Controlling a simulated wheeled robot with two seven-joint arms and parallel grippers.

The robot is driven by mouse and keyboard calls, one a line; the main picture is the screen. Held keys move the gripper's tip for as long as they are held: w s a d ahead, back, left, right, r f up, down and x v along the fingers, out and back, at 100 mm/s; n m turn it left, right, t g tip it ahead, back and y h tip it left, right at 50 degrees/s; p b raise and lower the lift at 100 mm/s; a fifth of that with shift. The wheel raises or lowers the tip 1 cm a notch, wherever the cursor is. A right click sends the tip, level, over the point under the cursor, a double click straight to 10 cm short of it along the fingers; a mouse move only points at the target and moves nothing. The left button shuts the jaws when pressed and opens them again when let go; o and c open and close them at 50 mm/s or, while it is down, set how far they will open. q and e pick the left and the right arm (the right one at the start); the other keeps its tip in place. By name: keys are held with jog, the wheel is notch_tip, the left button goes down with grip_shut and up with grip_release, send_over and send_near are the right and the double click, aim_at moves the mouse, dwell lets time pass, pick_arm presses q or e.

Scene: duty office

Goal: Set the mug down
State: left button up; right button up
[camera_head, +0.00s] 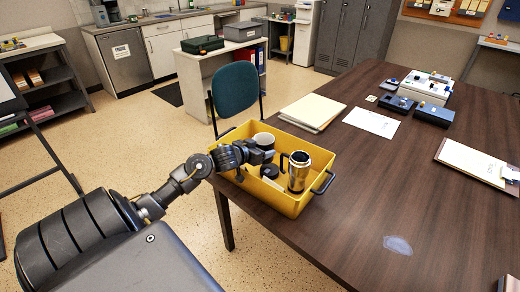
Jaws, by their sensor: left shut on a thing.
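A dark mug (264,138) with a pale inside shows at the far side of the yellow crate (291,207), upright, its lower part hidden by my left gripper. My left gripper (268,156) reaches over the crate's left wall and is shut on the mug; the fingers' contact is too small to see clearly. Whether the mug's base touches the crate floor is hidden. My right gripper is not in view.
A small black item (269,172) lies in the crate below the gripper. The crate sits at the left edge of the brown table (350,222). Folders (312,112), a paper sheet (371,122) and blue trays (434,114) lie farther back. The table's front middle is mostly clear.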

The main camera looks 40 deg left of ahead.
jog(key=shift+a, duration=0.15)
pick_arm(q)
jog(key=shift+f, duration=0.55)
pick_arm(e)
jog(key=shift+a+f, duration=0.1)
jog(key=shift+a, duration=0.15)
pick_arm(q)
jog(key=o, duration=1.2)
jog(key=shift+c, duration=0.2)
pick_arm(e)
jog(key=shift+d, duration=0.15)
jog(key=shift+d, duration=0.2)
